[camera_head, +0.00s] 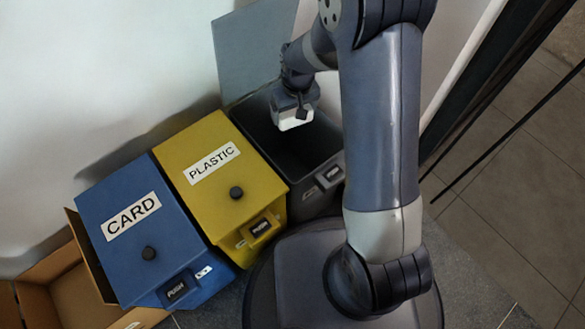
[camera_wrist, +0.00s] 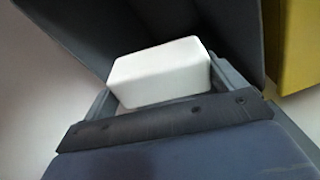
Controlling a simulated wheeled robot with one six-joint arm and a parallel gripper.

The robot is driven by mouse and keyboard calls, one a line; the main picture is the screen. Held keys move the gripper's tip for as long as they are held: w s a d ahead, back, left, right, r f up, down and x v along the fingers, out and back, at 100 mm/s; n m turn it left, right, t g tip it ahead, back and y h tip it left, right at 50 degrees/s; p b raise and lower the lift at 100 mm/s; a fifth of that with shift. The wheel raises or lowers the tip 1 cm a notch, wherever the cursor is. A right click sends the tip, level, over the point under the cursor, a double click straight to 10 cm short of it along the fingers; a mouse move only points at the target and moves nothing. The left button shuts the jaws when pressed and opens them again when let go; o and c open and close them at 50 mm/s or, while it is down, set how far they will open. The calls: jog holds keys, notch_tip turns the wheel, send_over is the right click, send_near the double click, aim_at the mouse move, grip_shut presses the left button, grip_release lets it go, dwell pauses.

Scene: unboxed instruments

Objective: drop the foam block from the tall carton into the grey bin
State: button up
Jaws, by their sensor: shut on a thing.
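The white foam block (camera_wrist: 160,72) is held between the two fingers of my gripper (camera_wrist: 172,88) in the wrist view. In the head view the foam block (camera_head: 294,120) shows below my gripper (camera_head: 294,112), over the open grey bin (camera_head: 337,160). The bin's lid (camera_head: 255,50) stands raised at the back, and its dark inside is visible below the block. My gripper is shut on the block. The tall carton cannot be made out for certain in these frames.
A yellow bin marked PLASTIC (camera_head: 215,165) stands left of the grey bin, with a blue bin marked CARD (camera_head: 145,235) beyond it. Both lids are shut. An open cardboard box (camera_head: 75,290) lies at the lower left. A pale wall is behind the bins.

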notch_tip(320, 180, down, 2)
jog(key=shift+f+b, duration=0.25)
jog(key=shift+b, duration=0.35)
jog(key=o, duration=0.7)
jog(key=shift+r, duration=0.1)
jog(key=r+p, duration=0.1)
jog(key=r, duration=0.2)
jog(key=r+p, duration=0.1)
jog(key=r, duration=0.3)
jog(key=s+r+p, duration=0.1)
jog(key=r+p, duration=0.1)
jog(key=r, duration=0.1)
jog(key=shift+s+d+r, duration=0.1)
jog(key=shift+d+r, duration=0.1)
jog(key=shift+r, duration=0.15)
jog(key=shift+f, duration=0.1)
